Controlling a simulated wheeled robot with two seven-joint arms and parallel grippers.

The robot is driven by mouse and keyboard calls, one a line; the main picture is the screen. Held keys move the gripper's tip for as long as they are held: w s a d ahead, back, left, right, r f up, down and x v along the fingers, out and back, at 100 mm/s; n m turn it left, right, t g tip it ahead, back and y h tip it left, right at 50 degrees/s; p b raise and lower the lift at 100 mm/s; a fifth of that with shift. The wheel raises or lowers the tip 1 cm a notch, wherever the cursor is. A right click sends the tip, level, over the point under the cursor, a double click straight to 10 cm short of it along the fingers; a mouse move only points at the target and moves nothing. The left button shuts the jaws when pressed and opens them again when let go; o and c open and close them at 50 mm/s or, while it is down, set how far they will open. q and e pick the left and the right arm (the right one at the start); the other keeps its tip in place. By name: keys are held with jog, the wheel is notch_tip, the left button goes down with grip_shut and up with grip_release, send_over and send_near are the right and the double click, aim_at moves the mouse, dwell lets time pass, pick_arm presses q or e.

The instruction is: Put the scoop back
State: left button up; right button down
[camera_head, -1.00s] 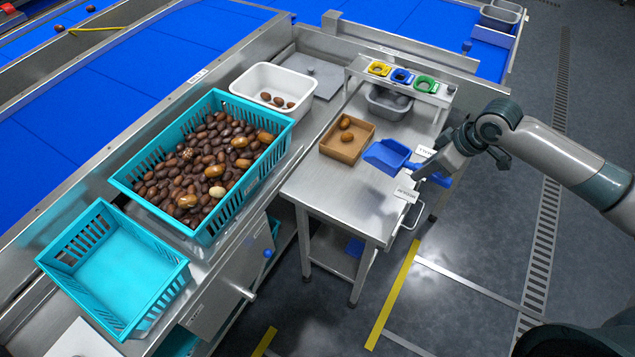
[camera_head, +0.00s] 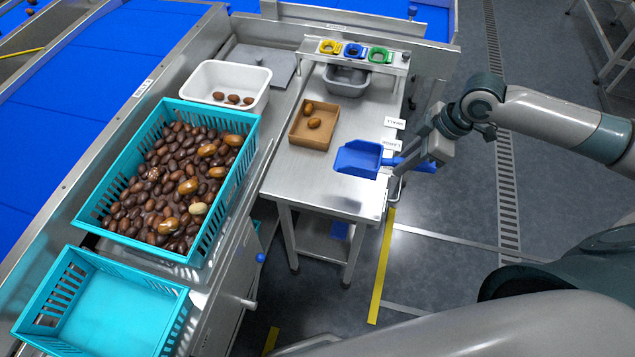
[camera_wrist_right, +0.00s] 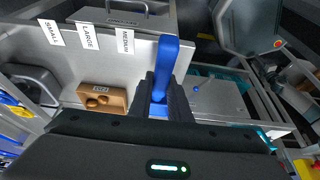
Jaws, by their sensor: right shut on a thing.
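The blue scoop (camera_head: 358,159) shows at the right side of the steel table (camera_head: 318,183) in the head view, its pan toward the left and its handle toward the right. My right gripper (camera_head: 396,166) is shut on the scoop's handle. In the right wrist view the blue handle (camera_wrist_right: 165,68) stands between the two dark fingers (camera_wrist_right: 164,98); the pan is mostly hidden there. I cannot tell whether the pan touches the table top. My left gripper is not in view.
A brown box (camera_head: 335,132) with two dates is left of the scoop. A grey bin (camera_head: 345,78) sits below a rack with yellow, blue and green rings (camera_head: 353,50). Labels (camera_head: 393,122) mark the table's right edge. Teal crates (camera_head: 250,130) and a white tub (camera_head: 262,84) stand left.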

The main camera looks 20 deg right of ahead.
jog(key=shift+w+a+f, duration=0.25)
jog(key=shift+a, duration=0.35)
jog(key=w+a+f+p, duration=0.1)
jog(key=a+f, duration=0.1)
jog(key=a, duration=0.1)
jog(key=w+a+f+p, duration=0.1)
jog(key=a+f, duration=0.1)
jog(key=a, duration=0.1)
jog(key=w+a+f+p, duration=0.1)
jog(key=w+a, duration=0.1)
jog(key=a, duration=0.1)
jog(key=shift+f+p, duration=0.35)
jog(key=shift+f, duration=0.05)
jog(key=shift+w+a+f, duration=0.1)
jog(key=shift+a+f, duration=0.2)
jog(key=shift+f, duration=0.1)
notch_tip(320, 180, down, 3)
jog(key=shift+f+p, duration=0.15)
jog(key=shift+p, duration=0.65)
jog(key=shift+f, duration=0.3)
